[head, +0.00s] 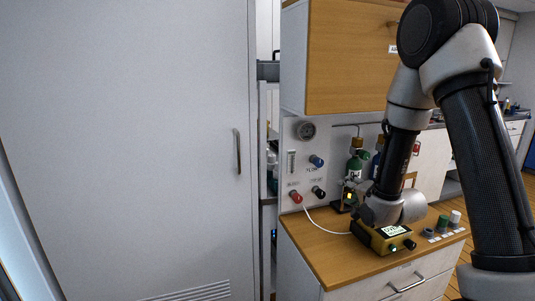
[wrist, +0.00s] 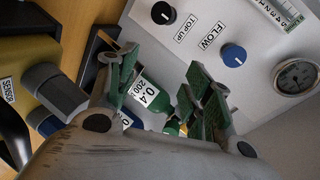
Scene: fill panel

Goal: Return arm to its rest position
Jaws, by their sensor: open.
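My gripper (wrist: 162,78) is open in the wrist view, with its two green-padded fingers apart. Nothing is held between them; a green bottle (wrist: 152,98) with a 0.4 label shows behind the gap. In the head view my arm reaches down from the upper right, and its wrist is above the wooden counter (head: 317,243), close to the yellow sensor box (head: 391,238). The fingers are mostly hidden there. The fill panel (head: 303,178) stands beyond, with a blue FLOW knob (wrist: 233,55) and a black TOP UP knob (wrist: 163,13). The fingers look apart from both knobs.
A white hose (head: 322,226) runs from near the red knob (head: 296,197) to the sensor box. Grey, green and white caps (head: 443,222) stand at the counter's right. A wooden cabinet (head: 345,60) hangs above. A tall white door (head: 125,150) fills the left.

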